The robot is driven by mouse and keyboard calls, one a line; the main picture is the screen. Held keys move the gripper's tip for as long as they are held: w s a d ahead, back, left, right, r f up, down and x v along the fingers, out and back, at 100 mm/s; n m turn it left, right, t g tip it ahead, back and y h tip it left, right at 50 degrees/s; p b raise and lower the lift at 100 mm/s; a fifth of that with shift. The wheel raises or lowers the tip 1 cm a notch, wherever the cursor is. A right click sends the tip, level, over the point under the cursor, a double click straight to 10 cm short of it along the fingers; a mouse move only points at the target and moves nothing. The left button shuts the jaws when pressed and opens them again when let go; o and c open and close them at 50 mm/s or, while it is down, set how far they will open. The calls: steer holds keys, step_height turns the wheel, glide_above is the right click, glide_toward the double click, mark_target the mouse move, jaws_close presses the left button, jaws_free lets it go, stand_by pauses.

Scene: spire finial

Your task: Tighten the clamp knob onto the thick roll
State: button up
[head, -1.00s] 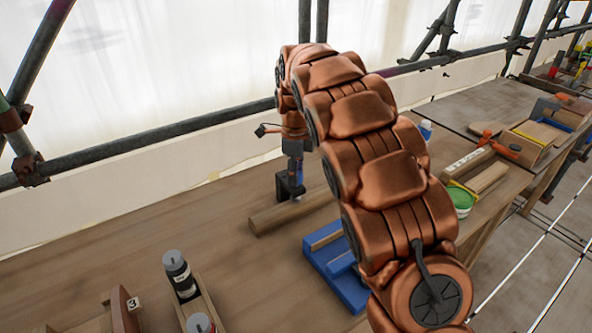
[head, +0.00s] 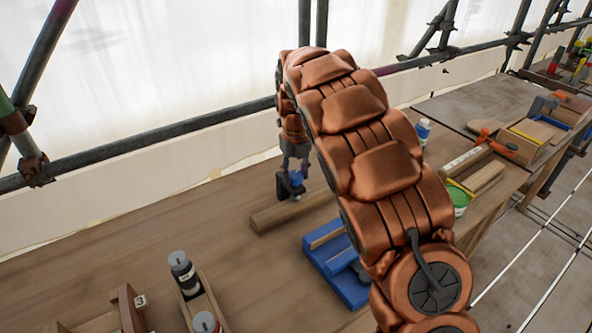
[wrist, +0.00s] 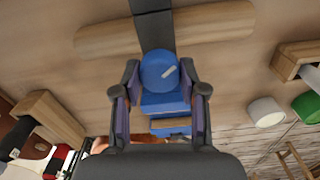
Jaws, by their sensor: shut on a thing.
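The clamp is a black frame (head: 284,187) standing at a thick wooden roll (head: 265,219) that lies on the bench. In the wrist view the black bar (wrist: 153,30) crosses the roll (wrist: 105,40). The clamp's round blue knob (wrist: 158,70), with a pale mark on top, sits between the two fingers of my gripper (wrist: 160,93). My gripper is shut on the knob. In the head view my gripper (head: 296,166) is small, above the knob, and its fingers are hard to make out. The clamp's contact with the roll is not clear.
A blue tray-like fixture (head: 318,265) with wooden pieces lies in front of the roll. Bottles (head: 183,272) in a wooden holder stand front left. A green tub (head: 460,200) and wooden pieces are at the right. A scaffold pipe (head: 160,135) runs behind the bench.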

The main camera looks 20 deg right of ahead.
mark_target(296, 174)
steer(key=shift+w+r+m, duration=0.1)
steer(key=shift+m, duration=0.5)
steer(key=o, duration=1.1)
steer(key=shift+o, duration=0.2)
step_height(296, 174, up, 7)
steer(key=shift+r, duration=0.2)
